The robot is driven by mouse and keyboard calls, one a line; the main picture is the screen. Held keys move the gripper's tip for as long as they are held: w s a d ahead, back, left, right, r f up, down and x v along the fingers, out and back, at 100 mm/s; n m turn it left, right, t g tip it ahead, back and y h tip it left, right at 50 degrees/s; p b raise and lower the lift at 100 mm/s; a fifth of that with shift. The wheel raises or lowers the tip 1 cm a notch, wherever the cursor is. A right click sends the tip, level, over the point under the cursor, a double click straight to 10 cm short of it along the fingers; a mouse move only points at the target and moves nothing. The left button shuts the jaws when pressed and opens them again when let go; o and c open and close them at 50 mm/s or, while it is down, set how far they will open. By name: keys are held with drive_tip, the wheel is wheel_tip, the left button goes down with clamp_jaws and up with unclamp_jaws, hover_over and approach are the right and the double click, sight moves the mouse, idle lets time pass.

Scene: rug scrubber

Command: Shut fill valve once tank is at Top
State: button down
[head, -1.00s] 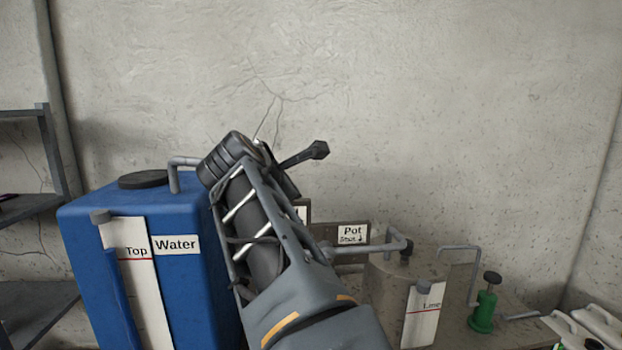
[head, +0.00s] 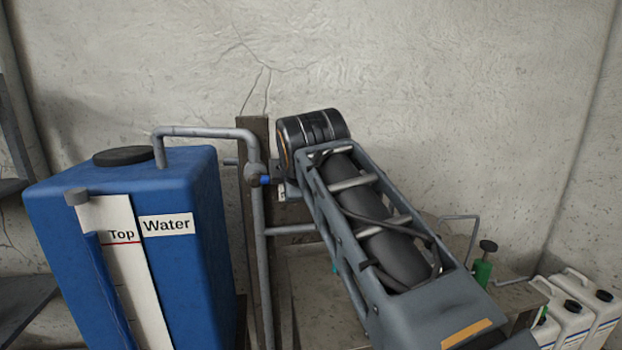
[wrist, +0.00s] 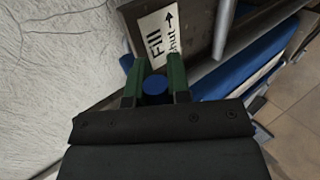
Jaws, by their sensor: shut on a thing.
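The blue water tank (head: 183,265) stands at left with a white gauge strip marked Top (head: 120,234) and a red line. The top of the blue gauge column (head: 97,250) is about level with that line. The fill valve (head: 253,175) sits on the grey pipe right of the tank, its blue handle (head: 265,180) partly hidden by my wrist. In the wrist view, my gripper (wrist: 155,76) has its green fingers shut on the blue handle (wrist: 155,85), seen as a round end between them. The Fill label (wrist: 160,42) beside it has an arrow and partly covered "shut" text.
The grey fill pipe (head: 205,132) bends over into the tank top. A wooden post (head: 255,135) stands behind the valve. A green pump (head: 482,272) and white jugs (head: 575,320) stand at lower right. The wall behind is bare.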

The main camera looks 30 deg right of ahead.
drive_tip(key=shift+f, duration=0.1)
idle(0.4)
drive_tip(key=c, duration=1.1)
unclamp_jaws()
drive_tip(key=v, duration=1.3)
drive_tip(key=shift+s+a+r+b, duration=0.1)
drive_tip(key=shift+s+r+b, duration=0.2)
drive_tip(key=shift+b, duration=0.1)
drive_tip(key=p+v, duration=0.4)
drive_tip(key=v, duration=0.4)
drive_tip(key=shift+s+a+r, duration=0.1)
drive_tip(key=shift+s+r, duration=0.1)
drive_tip(key=shift+s, duration=0.15)
